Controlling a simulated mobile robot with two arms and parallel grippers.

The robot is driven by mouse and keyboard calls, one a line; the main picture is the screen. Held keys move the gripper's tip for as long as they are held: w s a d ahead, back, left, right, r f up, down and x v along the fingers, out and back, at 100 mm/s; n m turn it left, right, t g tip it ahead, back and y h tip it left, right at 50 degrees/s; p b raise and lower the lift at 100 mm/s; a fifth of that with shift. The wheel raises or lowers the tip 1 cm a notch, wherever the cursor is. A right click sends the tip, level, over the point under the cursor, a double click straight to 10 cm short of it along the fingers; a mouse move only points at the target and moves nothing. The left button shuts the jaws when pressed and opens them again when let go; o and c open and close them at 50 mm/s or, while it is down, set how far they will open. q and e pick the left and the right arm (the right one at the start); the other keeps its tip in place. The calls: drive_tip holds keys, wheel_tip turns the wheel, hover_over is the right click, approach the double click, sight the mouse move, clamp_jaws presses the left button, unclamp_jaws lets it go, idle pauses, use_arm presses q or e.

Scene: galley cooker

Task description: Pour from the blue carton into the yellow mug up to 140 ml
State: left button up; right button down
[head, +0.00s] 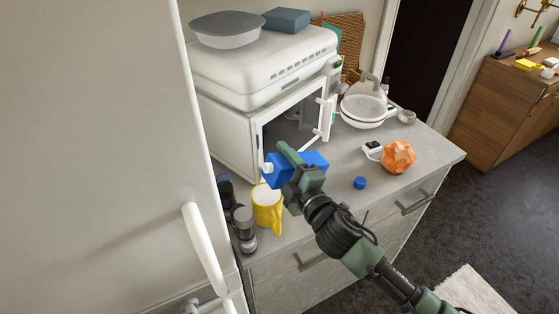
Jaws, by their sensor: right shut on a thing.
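The blue carton (314,161) is held by my right gripper (287,163) above the counter, in front of the microwave. The carton lies tilted on its side, with its white spout (267,168) pointing left. My right gripper is shut on the carton and covers part of it. The yellow mug (266,206) stands upright on the counter, below and slightly left of the spout. Its inside is mostly hidden, so I cannot tell its level or whether liquid is flowing. My left gripper is not in view.
A white microwave (228,138) stands behind the carton. Dark grinders (243,225) stand left of the mug, beside the fridge (120,160). A blue cap (360,183), a crumpled orange thing (398,157) and white bowls (363,110) are on the counter (425,158). The counter's front right is clear.

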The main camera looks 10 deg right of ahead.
drive_tip(key=shift+r, duration=0.1)
drive_tip(key=shift+w+d+f+n, duration=0.1)
drive_tip(key=shift+d+f+n, duration=0.1)
drive_tip(key=shift+n, duration=0.4)
drive_tip(key=shift+d+f+n, duration=0.1)
drive_tip(key=shift+f+n, duration=0.05)
drive_tip(key=shift+n, duration=0.45)
idle(1.8)
drive_tip(key=shift+f+n, duration=0.1)
drive_tip(key=shift+n, duration=0.3)
drive_tip(key=shift+n, duration=0.4)
idle(4.1)
